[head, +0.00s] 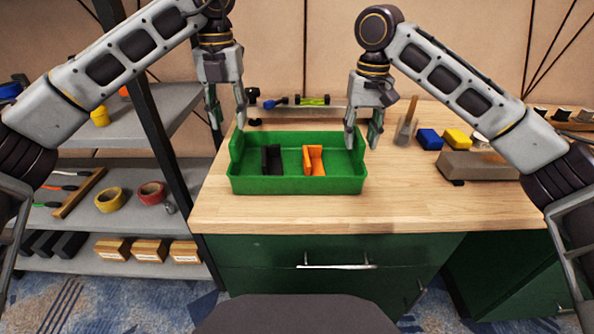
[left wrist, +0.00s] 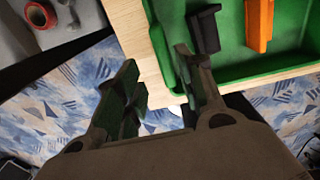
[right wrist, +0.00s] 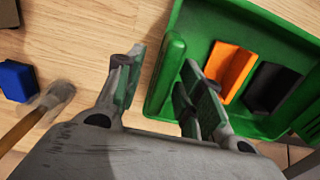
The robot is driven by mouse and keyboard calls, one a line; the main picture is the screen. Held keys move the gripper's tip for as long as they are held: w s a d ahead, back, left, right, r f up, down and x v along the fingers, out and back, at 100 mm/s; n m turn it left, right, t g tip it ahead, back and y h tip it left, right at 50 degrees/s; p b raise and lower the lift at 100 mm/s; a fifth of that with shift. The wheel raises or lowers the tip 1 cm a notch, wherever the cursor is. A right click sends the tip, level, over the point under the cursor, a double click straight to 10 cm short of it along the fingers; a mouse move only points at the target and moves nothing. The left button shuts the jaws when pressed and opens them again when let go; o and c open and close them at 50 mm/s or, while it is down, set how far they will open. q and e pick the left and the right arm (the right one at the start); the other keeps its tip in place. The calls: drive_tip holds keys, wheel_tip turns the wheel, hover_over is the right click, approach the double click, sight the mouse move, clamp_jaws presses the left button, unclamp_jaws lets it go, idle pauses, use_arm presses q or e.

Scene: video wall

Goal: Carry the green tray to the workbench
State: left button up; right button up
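The green tray (head: 298,185) sits flat on the wooden top of the workbench (head: 420,205), near its left front. A black block (head: 271,159) and an orange block (head: 314,160) lie inside it. My left gripper (head: 228,122) is open and empty at the tray's left end; in the left wrist view (left wrist: 160,80) one finger overlaps the tray's edge. My right gripper (head: 363,140) is open at the right end. In the right wrist view its fingers (right wrist: 155,75) are on either side of the raised end wall (right wrist: 168,70), apart from each other. Contact is unclear.
A dark shelf post (head: 150,110) and shelf with tape rolls (head: 110,200) and boxes stand left of the bench. The bench front right is clear.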

drive_tip(key=shift+r, duration=2.6)
drive_tip(key=shift+s+f, duration=0.1)
